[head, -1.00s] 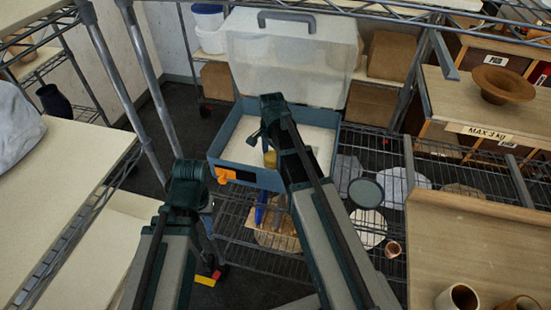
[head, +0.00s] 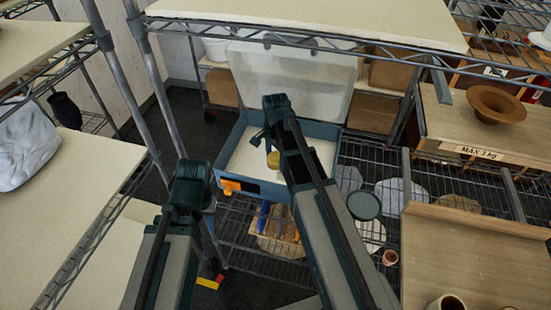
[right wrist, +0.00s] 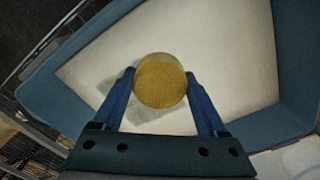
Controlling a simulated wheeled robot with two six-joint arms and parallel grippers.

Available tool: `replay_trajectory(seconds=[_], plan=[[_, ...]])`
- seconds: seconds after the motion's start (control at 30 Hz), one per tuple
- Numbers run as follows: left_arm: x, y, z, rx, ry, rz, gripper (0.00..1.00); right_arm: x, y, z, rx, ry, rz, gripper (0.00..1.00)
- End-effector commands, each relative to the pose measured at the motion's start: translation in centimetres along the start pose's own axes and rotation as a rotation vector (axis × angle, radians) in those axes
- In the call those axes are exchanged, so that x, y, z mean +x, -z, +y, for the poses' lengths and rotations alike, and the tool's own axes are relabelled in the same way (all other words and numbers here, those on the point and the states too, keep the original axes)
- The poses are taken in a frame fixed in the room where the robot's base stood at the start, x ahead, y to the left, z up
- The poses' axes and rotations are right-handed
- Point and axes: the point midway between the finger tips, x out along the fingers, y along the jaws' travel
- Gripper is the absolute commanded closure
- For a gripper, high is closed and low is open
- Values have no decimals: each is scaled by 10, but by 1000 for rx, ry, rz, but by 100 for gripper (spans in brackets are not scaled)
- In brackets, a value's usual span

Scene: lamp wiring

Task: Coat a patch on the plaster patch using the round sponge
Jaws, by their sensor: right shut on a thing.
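The round sponge (right wrist: 160,82) is a yellow disc held between the two blue fingers of my right gripper (right wrist: 160,88). In the head view the sponge (head: 273,160) shows just below the end of my right arm, over the case. The plaster patch (right wrist: 228,50) is a pale flat surface inside the blue case; in the head view it (head: 248,160) is partly covered by my right arm. Greyish marks show on it left of the sponge; I cannot tell whether they are shadow or coating. I cannot tell whether the sponge touches it. My left gripper (head: 192,172) is left of the case, its fingers hidden.
The open blue case (head: 226,133) has an orange latch and a raised translucent lid (head: 300,75). It stands on a wire shelf (head: 255,245). A metal post (head: 158,85) rises at left. A pale shelf (head: 65,195) and a wooden counter (head: 460,255) flank the space.

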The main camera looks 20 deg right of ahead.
Motion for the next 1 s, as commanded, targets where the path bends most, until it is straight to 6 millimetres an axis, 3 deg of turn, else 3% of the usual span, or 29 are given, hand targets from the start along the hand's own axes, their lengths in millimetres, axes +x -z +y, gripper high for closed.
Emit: replay_trajectory(seconds=[0.27, 0.63, 1.0], plan=[[-1, 0, 0, 0, 0, 0, 60, -1, 0, 0, 0, 0, 0, 69], [-30, -2, -3, 0, 0, 0, 60, -30, 0, 0, 0, 0, 0, 69], [-29, -2, -3, 0, 0, 0, 60, -29, 0, 0, 0, 0, 0, 69]])
